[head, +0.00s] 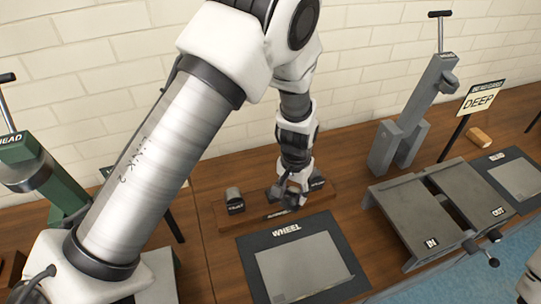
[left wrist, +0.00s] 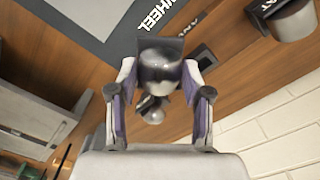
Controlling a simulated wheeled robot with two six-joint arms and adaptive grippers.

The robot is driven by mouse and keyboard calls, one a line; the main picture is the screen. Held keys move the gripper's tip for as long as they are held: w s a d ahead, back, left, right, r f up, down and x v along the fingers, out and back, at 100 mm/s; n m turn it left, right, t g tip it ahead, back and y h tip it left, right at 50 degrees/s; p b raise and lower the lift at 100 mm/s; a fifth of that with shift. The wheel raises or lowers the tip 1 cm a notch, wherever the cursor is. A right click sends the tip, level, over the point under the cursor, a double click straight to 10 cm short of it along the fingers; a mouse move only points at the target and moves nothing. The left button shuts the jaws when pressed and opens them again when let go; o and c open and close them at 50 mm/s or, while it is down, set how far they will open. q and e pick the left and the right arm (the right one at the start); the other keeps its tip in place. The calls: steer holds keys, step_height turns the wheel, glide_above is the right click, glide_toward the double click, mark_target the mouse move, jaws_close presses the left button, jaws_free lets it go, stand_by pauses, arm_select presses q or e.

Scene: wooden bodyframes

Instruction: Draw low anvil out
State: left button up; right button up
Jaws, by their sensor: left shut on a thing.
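My left gripper (head: 290,196) is over the wooden anvil rack (head: 222,218), between its two ends. In the left wrist view its two pads (left wrist: 160,88) are shut on a grey, round-topped anvil (left wrist: 160,68). I cannot tell whether this anvil is clear of the rack. Another small rounded metal piece (left wrist: 152,110) shows just beyond it, partly hidden by the gripper. A grey anvil labelled FLAT (head: 234,196) stands at the rack's left end. A black label (head: 317,184) at the right end is too small to read.
A dark mat marked WHEEL (head: 287,231) with a grey plate lies in front of the rack. Right of it stand a grey slotted bench fixture (head: 415,215) marked IN and OUT, and a grey upright tool (head: 410,120). A green tool (head: 45,170) is at left. A white brick wall backs the bench.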

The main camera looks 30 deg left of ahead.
arm_select(q)
steer(key=shift+f+m+b, duration=0.75)
steer(key=shift+m+b, duration=0.1)
steer(key=shift+m, duration=0.35)
steer(key=m, duration=0.2)
steer(key=w+a+m, duration=0.1)
steer(key=m, duration=0.2)
steer(key=w+a+m+b, duration=0.1)
steer(key=m, duration=0.2)
steer(key=shift+a, duration=0.2)
steer(key=w+a+r+m+p, duration=0.2)
steer(key=a+r+m, duration=0.3)
steer(key=m, duration=1)
steer(key=shift+w+r+m+p, duration=0.25)
steer(key=shift+r+m+p, duration=0.1)
steer(key=shift+m, duration=0.05)
arm_select(e)
steer(key=shift+s+f, duration=0.1)
steer(key=shift+f, duration=0.4)
steer(key=shift+d+r, duration=0.1)
arm_select(q)
step_height(320, 180, down, 6)
steer(key=shift+r+b, duration=0.1)
steer(key=shift+b, duration=0.95)
arm_select(e)
step_height(320, 180, down, 2)
steer(key=shift+f, duration=0.15)
